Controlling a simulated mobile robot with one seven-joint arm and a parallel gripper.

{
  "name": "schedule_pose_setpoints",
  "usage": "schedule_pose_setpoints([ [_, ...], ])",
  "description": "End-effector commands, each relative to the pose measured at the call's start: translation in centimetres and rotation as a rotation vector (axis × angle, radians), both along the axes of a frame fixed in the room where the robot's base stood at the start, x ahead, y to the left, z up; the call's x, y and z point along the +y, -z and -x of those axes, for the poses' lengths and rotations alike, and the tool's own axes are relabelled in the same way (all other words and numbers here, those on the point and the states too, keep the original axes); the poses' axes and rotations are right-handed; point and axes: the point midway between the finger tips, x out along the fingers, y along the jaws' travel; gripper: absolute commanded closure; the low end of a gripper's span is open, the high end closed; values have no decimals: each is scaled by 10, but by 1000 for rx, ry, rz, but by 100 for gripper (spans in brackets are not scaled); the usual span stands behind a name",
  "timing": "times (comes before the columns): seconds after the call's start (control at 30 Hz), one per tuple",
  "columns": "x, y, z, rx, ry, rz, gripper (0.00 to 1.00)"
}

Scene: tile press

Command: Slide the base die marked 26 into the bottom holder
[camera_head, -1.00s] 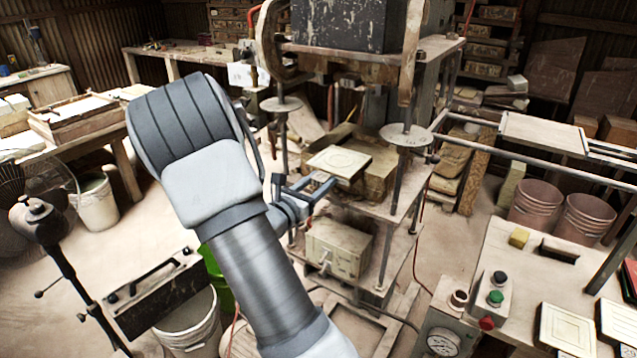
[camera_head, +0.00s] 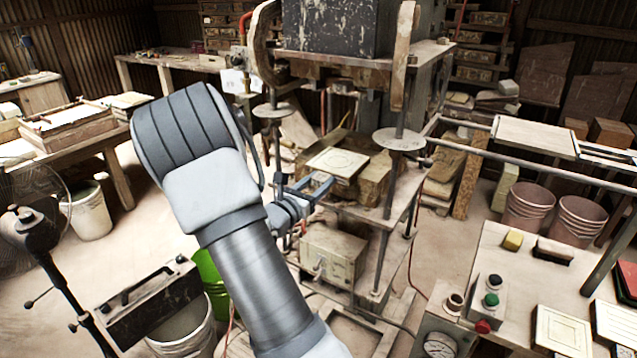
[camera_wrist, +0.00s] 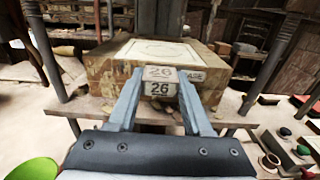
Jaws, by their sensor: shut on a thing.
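The base die (camera_head: 338,162) is a tan block with a pale square top and an outlined figure on it. In the wrist view its front face (camera_wrist: 106,84) is square ahead, and a tab marked 26 (camera_wrist: 160,88) sticks out at its middle. My gripper (camera_wrist: 160,92) is shut on this tab; it also shows in the head view (camera_head: 312,190). The bottom holder (camera_head: 376,178) is brown and worn, low in the press. The die looks level, with its far part beside the holder's walls. How deep it sits is unclear.
Press posts stand on both sides, with round discs (camera_head: 399,139) on them. The dark upper press block (camera_head: 335,25) hangs above. A bench (camera_head: 520,275) with buttons and tiles is at right. A green bucket (camera_head: 211,280) stands at lower left.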

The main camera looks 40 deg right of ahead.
Motion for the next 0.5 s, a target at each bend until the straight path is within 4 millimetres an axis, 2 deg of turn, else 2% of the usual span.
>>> schedule_pose_setpoints([
  [0.5, -17, -1, -6, -4, 1, 4, 100],
])
